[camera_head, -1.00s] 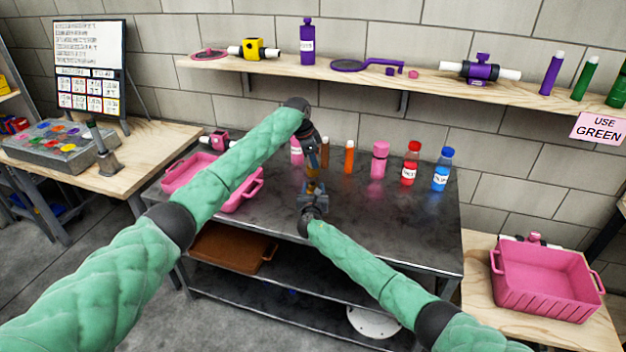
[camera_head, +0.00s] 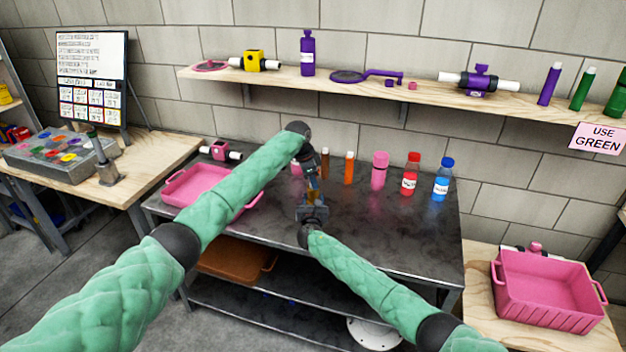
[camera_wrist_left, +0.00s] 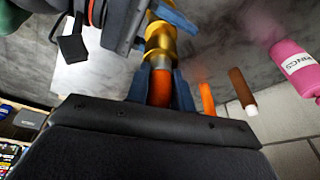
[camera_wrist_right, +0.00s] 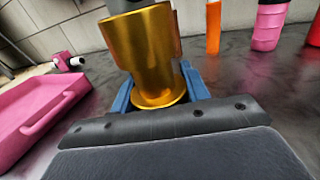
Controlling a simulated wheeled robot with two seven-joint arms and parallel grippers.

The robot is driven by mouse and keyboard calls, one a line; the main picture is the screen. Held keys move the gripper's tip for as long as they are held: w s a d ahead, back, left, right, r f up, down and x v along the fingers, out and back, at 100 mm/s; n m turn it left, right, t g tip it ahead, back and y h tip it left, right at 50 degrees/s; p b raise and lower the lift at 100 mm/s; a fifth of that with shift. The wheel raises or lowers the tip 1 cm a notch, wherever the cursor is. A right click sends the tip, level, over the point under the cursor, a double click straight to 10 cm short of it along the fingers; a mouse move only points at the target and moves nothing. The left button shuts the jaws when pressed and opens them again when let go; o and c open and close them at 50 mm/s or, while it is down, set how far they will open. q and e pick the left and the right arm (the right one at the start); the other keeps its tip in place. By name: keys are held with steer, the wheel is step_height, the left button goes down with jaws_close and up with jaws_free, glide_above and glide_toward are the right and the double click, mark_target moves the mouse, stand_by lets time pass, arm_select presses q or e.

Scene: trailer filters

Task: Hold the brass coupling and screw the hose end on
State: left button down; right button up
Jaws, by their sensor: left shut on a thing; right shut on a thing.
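My left gripper (camera_head: 312,178) reaches down from above and is shut on the orange-red hose end (camera_wrist_left: 160,88), which has a grey collar. My right gripper (camera_head: 313,208) is below it, over the dark metal table, shut on the brass coupling (camera_wrist_right: 143,50). The coupling is gold, with a flared rim at the jaws, and also shows in the left wrist view (camera_wrist_left: 158,46). The hose end and coupling are roughly in line and look to meet. The threads are hidden, so I cannot tell how far they are engaged.
Several bottles and tubes stand behind the grippers, including a pink bottle (camera_head: 379,172), a red one (camera_head: 411,174) and a blue one (camera_head: 442,180). A pink tray (camera_head: 176,196) lies left on the table (camera_head: 400,232). A wall shelf (camera_head: 420,92) runs above.

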arm_select(q)
steer(key=shift+f, duration=0.6)
steer(key=shift+f, duration=0.6)
stand_by(0.4)
steer(key=m+g, duration=0.1)
steer(key=m, duration=0.3)
steer(key=m+g, duration=0.1)
steer(key=m, duration=0.4)
steer(key=shift+w, duration=0.1)
steer(key=m+g, duration=0.1)
steer(key=m, duration=0.2)
steer(key=m+y, duration=0.1)
steer(key=m, duration=0.2)
steer(key=shift+g, duration=0.4)
steer(key=m, duration=0.3)
steer(key=shift+w+y, duration=0.1)
steer(key=shift+y, duration=0.3)
steer(key=shift+m, duration=0.7)
